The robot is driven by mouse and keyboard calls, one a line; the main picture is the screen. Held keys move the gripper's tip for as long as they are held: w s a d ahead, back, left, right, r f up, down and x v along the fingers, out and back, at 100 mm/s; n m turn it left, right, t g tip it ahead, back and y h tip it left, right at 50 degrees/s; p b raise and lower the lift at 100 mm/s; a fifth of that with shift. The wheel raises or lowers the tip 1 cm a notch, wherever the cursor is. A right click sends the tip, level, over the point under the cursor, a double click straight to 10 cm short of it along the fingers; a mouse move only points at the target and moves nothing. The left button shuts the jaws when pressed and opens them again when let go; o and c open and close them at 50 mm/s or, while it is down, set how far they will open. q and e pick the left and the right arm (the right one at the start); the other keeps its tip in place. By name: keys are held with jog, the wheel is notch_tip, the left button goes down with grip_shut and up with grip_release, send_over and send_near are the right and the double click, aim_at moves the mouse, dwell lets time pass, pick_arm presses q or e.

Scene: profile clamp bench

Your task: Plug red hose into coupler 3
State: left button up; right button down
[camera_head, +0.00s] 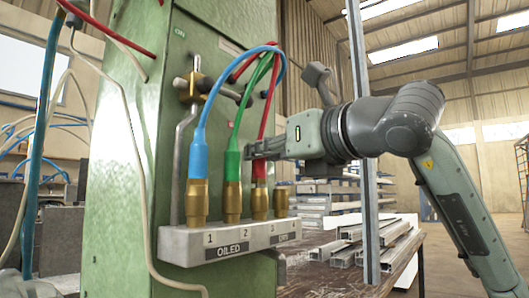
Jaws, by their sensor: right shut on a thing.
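The red hose (268,112) arches down with its red plug end (259,171) directly over the third brass coupler (260,203) from the left. The plug meets the coupler's top in this view; I cannot tell how deep it sits. My right gripper (262,148) comes in from the right and is shut on the red hose just above its plug end. My left gripper is not in view.
The blue hose (198,150) goes into coupler 1 and the green hose (233,160) into coupler 2, close beside the red one. The rightmost coupler (281,200) has no hose. A green cabinet (120,170) stands behind. A metal post (368,200) and profiles (375,240) are at right.

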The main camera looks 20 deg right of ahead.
jog(key=shift+f+b, duration=0.35)
jog(key=shift+f, duration=0.15)
jog(key=c, duration=1.3)
grip_release()
jog(key=shift+c, duration=0.2)
jog(key=shift+s, duration=0.15)
jog(key=b+v, duration=0.2)
jog(key=v, duration=0.6)
jog(key=shift+s+d, duration=0.2)
jog(key=shift+s, duration=0.15)
jog(key=shift+r, duration=0.15)
